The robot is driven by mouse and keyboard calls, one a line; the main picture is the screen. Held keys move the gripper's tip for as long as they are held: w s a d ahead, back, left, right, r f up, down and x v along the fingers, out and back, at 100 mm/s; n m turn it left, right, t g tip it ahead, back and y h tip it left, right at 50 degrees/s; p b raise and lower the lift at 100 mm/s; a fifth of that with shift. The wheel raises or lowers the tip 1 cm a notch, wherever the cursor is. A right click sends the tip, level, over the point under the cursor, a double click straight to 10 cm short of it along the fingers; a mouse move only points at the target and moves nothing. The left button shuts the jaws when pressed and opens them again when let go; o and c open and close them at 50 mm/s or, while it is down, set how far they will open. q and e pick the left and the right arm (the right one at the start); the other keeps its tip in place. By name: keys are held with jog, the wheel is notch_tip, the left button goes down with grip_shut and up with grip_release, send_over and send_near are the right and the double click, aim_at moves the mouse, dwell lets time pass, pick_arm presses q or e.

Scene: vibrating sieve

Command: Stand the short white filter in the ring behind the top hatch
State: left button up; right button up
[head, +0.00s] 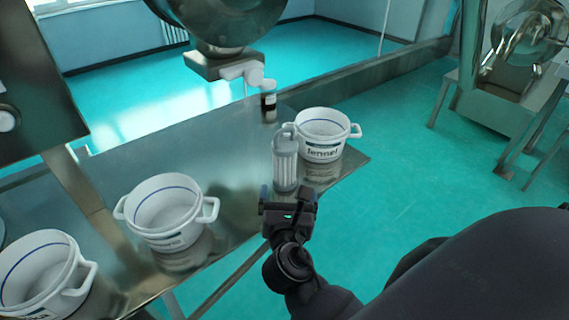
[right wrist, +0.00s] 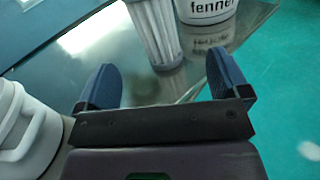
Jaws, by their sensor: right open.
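The short white filter (head: 285,165), a pale ribbed cylinder with a cap, stands upright on the metal table. It also shows in the right wrist view (right wrist: 157,32), its top cut off by the frame edge. My right gripper (head: 288,198) is just on the near side of the filter. Its two blue fingers (right wrist: 163,86) are apart with nothing between them, and the filter stands beyond their tips. My left gripper is not in view. I cannot make out a top hatch or the ring behind it.
A white pot marked "fennel" (head: 322,142) stands close behind the filter, to its right. Two more white pots (head: 165,232) (head: 45,272) stand at left on the metal table (head: 215,150). A small dark bottle (head: 269,101) is at the back. A metal machine (head: 215,25) overhangs the table.

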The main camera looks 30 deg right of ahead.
aim_at(285, 171)
jog(key=shift+n+t, duration=0.3)
jog(key=shift+n, duration=0.2)
jog(key=x, duration=0.5)
jog(key=shift+w+a+r+p, duration=0.1)
jog(key=shift+w+r+p, duration=0.1)
jog(key=shift+w+p, duration=0.15)
jog(key=shift+f+x, duration=0.15)
jog(key=shift+x, duration=1.2)
jog(key=shift+f+x, duration=0.15)
jog(key=shift+x, duration=1.2)
jog(key=shift+c, duration=0.4)
jog(key=c, duration=1.1)
